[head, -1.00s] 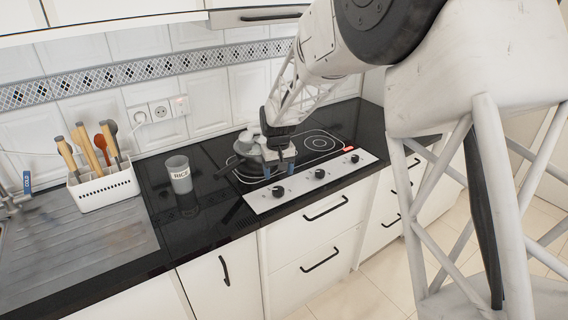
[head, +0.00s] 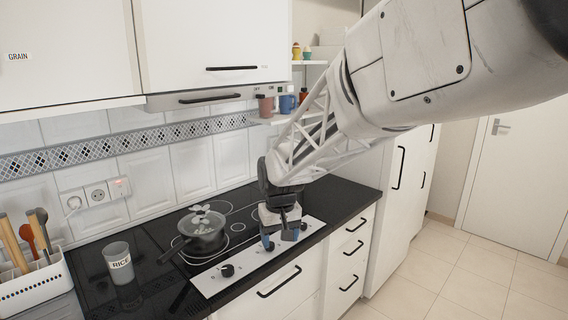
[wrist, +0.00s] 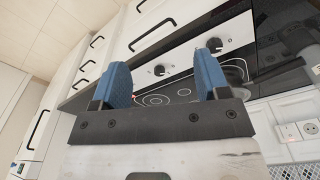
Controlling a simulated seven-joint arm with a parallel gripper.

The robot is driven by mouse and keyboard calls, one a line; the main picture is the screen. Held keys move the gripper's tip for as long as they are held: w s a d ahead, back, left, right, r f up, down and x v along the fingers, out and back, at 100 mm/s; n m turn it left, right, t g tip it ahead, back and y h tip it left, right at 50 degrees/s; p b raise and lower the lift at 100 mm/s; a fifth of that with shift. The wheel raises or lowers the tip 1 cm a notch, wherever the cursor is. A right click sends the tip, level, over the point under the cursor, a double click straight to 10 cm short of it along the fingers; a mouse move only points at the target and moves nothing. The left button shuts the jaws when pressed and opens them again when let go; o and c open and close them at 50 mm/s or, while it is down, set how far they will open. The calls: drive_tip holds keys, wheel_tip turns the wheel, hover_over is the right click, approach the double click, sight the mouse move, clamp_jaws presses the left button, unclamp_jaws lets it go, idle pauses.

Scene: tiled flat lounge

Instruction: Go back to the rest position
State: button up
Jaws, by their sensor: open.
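My gripper (head: 281,238) hangs over the front right of the stove in the head view, near the control panel. Its two blue fingers stand apart with nothing between them, as the wrist view (wrist: 165,88) also shows. The fingers are to the right of a dark pot (head: 203,236) on the stove and apart from it. The pot's handle points to the left.
The black stove (head: 240,212) has a white knob panel (head: 222,277) along its front. A RICE cup (head: 120,262) and a utensil holder (head: 38,286) stand to the left. Cups (head: 287,104) sit on a shelf behind my arm. The right-hand counter (head: 345,203) is clear.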

drive_tip(key=s+d+r+m, duration=0.1)
drive_tip(key=s+d+r, duration=0.2)
drive_tip(key=s+d, duration=0.45)
drive_tip(key=s+d+r+m, duration=0.1)
drive_tip(key=s+d+r, duration=0.1)
drive_tip(key=s+d, duration=0.55)
drive_tip(key=s+d+m, duration=0.1)
drive_tip(key=s+d, duration=0.1)
drive_tip(key=s, duration=0.6)
drive_tip(key=s+d+f+m+t, duration=0.1)
drive_tip(key=s+d, duration=0.1)
drive_tip(key=s, duration=0.7)
drive_tip(key=shift+d+f+t, duration=0.2)
drive_tip(key=shift+d+t, duration=0.1)
drive_tip(key=shift+d, duration=0.05)
